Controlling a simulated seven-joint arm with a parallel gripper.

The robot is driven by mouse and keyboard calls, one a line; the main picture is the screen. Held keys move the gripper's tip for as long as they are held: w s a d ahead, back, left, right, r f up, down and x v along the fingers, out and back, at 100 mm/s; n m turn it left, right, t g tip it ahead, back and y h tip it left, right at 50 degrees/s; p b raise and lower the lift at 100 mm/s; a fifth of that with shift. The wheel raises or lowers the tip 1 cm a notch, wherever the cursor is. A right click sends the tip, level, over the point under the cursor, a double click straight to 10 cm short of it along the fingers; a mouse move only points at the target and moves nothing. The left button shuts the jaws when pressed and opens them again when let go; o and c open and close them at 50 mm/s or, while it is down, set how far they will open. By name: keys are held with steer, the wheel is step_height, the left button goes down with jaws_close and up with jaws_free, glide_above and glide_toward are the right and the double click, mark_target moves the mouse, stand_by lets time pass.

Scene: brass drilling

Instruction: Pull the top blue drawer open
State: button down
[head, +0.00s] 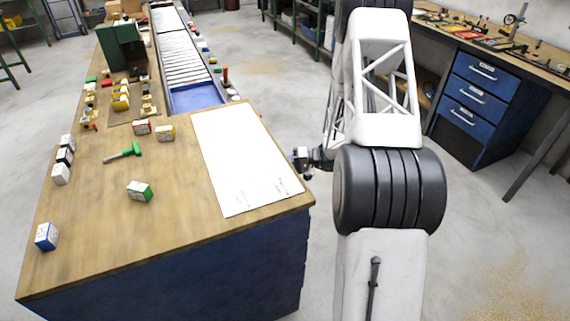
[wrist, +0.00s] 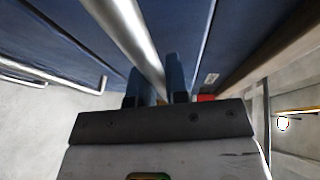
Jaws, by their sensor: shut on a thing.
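In the wrist view, my gripper (wrist: 158,78) has its two dark blue fingers on either side of a silver bar handle (wrist: 128,28) and is shut on it. The handle runs along a blue drawer front (wrist: 170,22), next to a wooden bench edge (wrist: 262,62). More silver handles (wrist: 50,76) show at the left, on the neighbouring drawer fronts. Whether the held drawer stands out from the others, I cannot tell. In the head view, the dark end of my arm is beside the right edge of the near bench; the fingers and the held handle are not distinguishable there.
The near wooden bench (head: 85,220) carries a white sheet (head: 245,160), a green-handled tool (head: 125,153) and several small boxes. A separate blue drawer cabinet (head: 470,108) stands under the right bench, its fronts flush. Grey floor (head: 285,82) lies open between the benches.

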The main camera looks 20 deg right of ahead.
steer(key=d, duration=2.8)
steer(key=shift+d, duration=0.4)
steer(key=c, duration=1.1)
jaws_free()
steer(key=shift+c, duration=0.2)
steer(key=v, duration=0.7)
steer(key=shift+d, duration=0.35)
steer(key=shift+s, duration=0.1)
steer(key=shift+r, duration=0.15)
